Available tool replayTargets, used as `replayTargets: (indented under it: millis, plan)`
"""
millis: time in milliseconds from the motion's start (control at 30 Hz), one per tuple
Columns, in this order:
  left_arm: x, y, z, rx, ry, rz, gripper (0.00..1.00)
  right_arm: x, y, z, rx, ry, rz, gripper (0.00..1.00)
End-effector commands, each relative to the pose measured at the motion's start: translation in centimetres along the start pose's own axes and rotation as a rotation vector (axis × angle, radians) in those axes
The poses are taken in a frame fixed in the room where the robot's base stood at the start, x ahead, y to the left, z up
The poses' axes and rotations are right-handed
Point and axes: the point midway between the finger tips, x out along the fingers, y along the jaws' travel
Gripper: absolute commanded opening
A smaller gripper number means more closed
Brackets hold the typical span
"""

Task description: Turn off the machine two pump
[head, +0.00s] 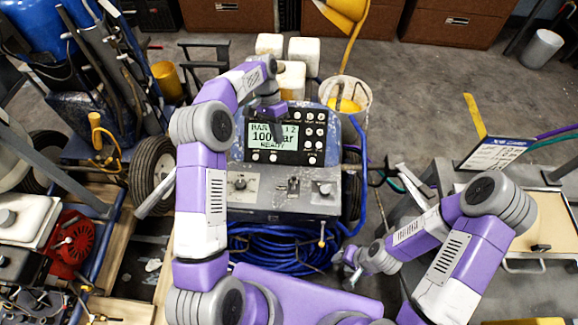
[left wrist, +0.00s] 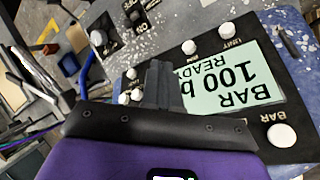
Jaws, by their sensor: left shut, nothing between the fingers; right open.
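The pump machine (head: 262,200) stands in front of me with a blue upper panel and a grey lower panel. Its lit display (head: 272,137) reads 100 bar and READY. The lower panel carries a round knob (head: 240,184) and a switch (head: 293,186). My left gripper (head: 268,118) is shut and empty, over the display panel and covering part of the text. In the left wrist view its fingers (left wrist: 160,88) are over the display (left wrist: 238,80), which appears upside down. An ON/OFF label (left wrist: 141,26) shows there. My right gripper (head: 352,266) is open and empty, low beside the blue hose.
A coiled blue hose (head: 285,250) lies below the panel. A white bucket (head: 345,92) and white canisters (head: 303,53) stand behind the machine. A cart with a sign (head: 495,153) is at right. A wheeled machine with a tire (head: 153,170) is at left.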

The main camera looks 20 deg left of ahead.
Motion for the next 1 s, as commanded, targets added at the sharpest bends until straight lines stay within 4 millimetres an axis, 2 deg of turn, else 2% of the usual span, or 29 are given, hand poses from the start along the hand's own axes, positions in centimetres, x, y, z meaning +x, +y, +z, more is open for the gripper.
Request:
replayTargets:
  millis: [467,700,1000]
  plan:
    - [9.8,0.0,0.1,0.0,-0.004,0.002,0.0,2.2,0.8,-0.1,0.0,0.0,0.0,0.43]
    - [10.1,2.8,0.8,0.002,0.0,0.0,0.0,2.5,0.9,-0.1,0.0,0.0,0.0,0.43]
    - [10.3,3.7,1.1,-0.001,0.001,0.0,0.0,2.6,1.0,-0.1,0.0,0.0,0.0,0.43]
